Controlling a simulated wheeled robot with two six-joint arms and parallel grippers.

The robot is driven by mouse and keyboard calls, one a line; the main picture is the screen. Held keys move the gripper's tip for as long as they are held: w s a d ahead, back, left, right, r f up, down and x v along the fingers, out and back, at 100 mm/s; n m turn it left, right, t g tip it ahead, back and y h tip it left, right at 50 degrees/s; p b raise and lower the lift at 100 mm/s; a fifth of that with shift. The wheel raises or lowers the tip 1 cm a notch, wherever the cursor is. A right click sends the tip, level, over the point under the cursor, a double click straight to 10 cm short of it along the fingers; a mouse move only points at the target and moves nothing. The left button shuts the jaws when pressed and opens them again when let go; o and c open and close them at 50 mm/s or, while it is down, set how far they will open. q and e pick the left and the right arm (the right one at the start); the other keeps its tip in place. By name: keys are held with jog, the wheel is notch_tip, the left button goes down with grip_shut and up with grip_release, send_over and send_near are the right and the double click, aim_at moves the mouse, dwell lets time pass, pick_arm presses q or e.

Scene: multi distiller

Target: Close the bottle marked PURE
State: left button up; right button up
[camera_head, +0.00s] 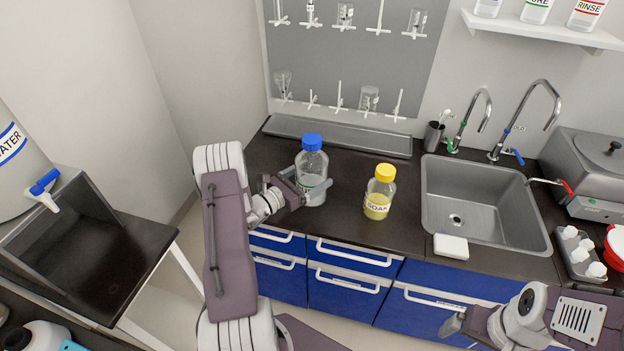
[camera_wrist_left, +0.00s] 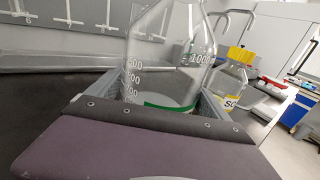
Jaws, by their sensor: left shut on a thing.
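A clear glass bottle with a blue cap on its top (camera_head: 312,165) is upright on the dark counter, left of the sink. Its label is mostly hidden by my gripper; a green stripe shows on it, but I cannot read the word. The bottle (camera_wrist_left: 165,70) fills the middle of the left wrist view, where its cap is out of frame. My left gripper (camera_head: 315,188) is shut around the bottle's lower body, one finger on each side. My right gripper (camera_head: 452,325) is at the lower right, away from the bottle; its finger opening is unclear.
A yellow-capped SOAP bottle (camera_head: 379,192) stands just right of the held bottle. The sink (camera_head: 440,190), with a white block (camera_head: 450,246) on its front edge, lies farther right. A drying rack (camera_head: 350,60) and drip tray (camera_head: 290,126) are behind.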

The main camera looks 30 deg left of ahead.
pick_arm(q)
jog(key=s+d+r, duration=0.2)
jog(key=d+r, duration=0.7)
jog(key=d, duration=0.2)
jog(key=shift+d+r, duration=0.25)
jog(key=shift+r, duration=0.05)
